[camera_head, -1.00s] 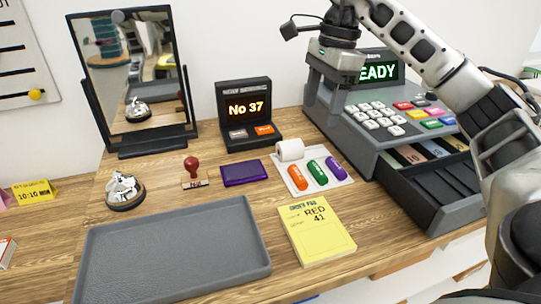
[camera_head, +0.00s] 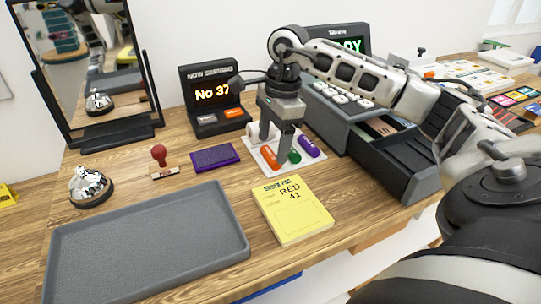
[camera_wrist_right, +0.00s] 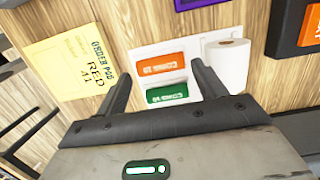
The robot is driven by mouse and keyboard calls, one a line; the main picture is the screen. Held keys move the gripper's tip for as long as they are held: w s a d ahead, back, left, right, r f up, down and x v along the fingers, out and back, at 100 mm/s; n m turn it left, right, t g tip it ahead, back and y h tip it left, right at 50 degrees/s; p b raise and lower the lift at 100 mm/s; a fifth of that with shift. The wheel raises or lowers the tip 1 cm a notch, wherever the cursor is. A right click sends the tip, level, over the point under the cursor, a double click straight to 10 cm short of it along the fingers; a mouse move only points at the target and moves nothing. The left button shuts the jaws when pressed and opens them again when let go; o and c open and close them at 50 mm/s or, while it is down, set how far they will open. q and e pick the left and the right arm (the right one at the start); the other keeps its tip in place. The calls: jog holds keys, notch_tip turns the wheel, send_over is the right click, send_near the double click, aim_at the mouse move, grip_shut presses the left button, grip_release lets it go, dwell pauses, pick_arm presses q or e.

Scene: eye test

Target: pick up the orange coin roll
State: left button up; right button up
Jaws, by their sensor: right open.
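The orange coin roll (camera_head: 268,159) lies on a white card (camera_head: 262,165) between the order pad and the cash register. Green (camera_head: 295,157) and purple (camera_head: 308,146) rolls lie to its right. My right gripper (camera_head: 273,148) points down over the card, open and empty, its fingers partly hiding the orange roll. In the right wrist view, the orange roll (camera_wrist_right: 163,63) shows between the two open fingers (camera_wrist_right: 162,74), with the green roll (camera_wrist_right: 167,93) nearer the gripper body. I cannot tell how high the fingertips are above the card. My left gripper is not in view.
A white paper roll (camera_wrist_right: 227,62) stands close beside one finger. The cash register (camera_head: 345,115) with its open drawer (camera_head: 400,165) is on the right. A yellow order pad (camera_head: 292,210), purple ink pad (camera_head: 215,157), stamp (camera_head: 160,158), bell (camera_head: 90,187) and grey tray (camera_head: 150,240) surround the card.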

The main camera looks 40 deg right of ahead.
jog(key=shift+w+a+f, duration=0.1)
jog(key=shift+a+f, duration=0.1)
jog(key=shift+f, duration=0.95)
jog(key=c, duration=0.8)
jog(key=shift+c, duration=0.2)
jog(key=shift+r, duration=0.15)
